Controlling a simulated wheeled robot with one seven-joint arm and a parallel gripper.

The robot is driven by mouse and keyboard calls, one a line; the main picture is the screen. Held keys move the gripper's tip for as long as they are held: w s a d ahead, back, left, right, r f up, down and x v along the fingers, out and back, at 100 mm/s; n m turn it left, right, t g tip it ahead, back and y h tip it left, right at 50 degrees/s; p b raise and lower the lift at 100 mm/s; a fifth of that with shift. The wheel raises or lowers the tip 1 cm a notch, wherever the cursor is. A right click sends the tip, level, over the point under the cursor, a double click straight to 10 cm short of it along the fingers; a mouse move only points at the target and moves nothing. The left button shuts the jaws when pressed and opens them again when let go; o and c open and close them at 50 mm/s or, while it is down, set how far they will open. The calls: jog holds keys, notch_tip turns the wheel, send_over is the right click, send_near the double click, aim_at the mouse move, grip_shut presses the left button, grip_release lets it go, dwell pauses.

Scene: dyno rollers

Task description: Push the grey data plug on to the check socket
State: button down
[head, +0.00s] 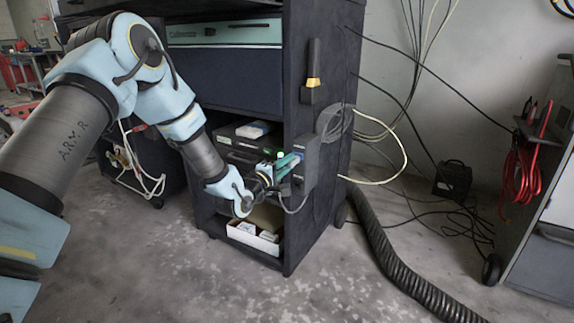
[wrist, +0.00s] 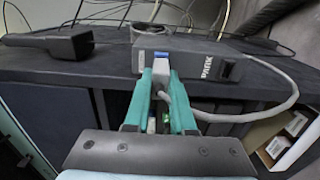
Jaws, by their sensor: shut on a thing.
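My gripper (wrist: 162,92) has teal fingers and is shut on the light grey data plug (wrist: 161,75). A grey cable (wrist: 285,98) runs from the plug and loops to the right. A blue socket part (wrist: 161,56) shows straight beyond the plug, on the dark box (wrist: 195,58), and I take it to be the check socket. The plug lines up with it and looks very close; I cannot tell whether it is seated. In the head view, my gripper (head: 284,166) is at the box (head: 312,158) on the cabinet's side; the fingers hide most of the plug.
The box has a PARK label (wrist: 207,67) near a dark opening. Coiled cables (head: 335,122) hang behind. A white carton (head: 253,237) is on the low shelf.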

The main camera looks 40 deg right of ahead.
jog(key=shift+w+d, duration=0.1)
jog(key=shift+d, duration=0.35)
jog(key=c, duration=0.7)
grip_release()
